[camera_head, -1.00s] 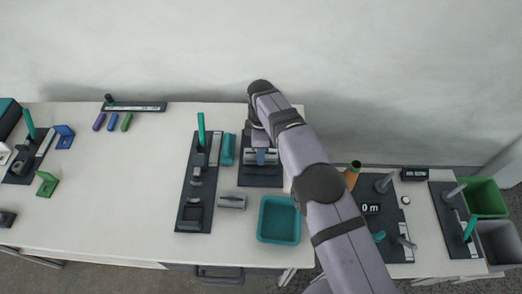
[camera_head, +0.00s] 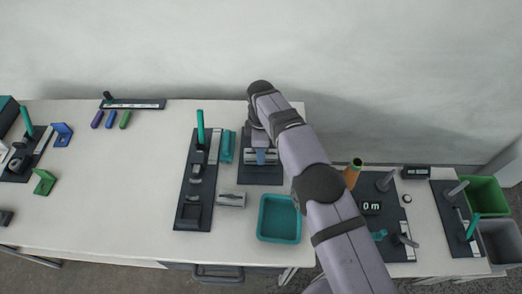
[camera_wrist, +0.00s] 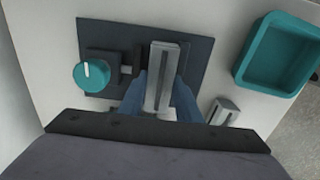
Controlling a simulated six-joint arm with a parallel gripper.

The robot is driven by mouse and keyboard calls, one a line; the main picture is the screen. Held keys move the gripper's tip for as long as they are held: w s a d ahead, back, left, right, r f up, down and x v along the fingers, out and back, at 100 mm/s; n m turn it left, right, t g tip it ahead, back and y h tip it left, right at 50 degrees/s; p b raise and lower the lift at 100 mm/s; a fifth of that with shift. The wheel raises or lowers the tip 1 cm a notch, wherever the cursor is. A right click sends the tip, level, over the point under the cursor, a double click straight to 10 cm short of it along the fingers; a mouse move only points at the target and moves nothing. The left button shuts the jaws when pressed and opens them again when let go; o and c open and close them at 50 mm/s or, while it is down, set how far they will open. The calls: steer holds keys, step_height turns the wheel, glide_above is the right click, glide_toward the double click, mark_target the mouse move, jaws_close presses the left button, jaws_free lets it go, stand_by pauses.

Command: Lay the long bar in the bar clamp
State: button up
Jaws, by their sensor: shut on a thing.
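My gripper (camera_head: 261,158) has its blue fingers shut on a grey bar, the long bar (camera_wrist: 163,75), seen between the fingers in the wrist view. The bar lies over a dark base plate (camera_wrist: 203,55) with a teal knob (camera_wrist: 91,76) to its left, which looks like the bar clamp.
A shorter grey block (camera_head: 231,199) lies by the plate's near left corner; it also shows in the wrist view (camera_wrist: 222,108). A teal tray (camera_head: 279,239) stands nearer. The table's middle left is clear.

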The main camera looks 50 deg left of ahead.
steer(key=shift+f+b, duration=0.35)
steer(key=shift+f, duration=0.1)
stand_by(0.5)
steer(key=o, duration=1.5)
steer(key=shift+r+p, duration=2.15)
steer(key=shift+r, duration=1.4)
step_height(320, 180, up, 7)
steer(key=b, duration=0.1)
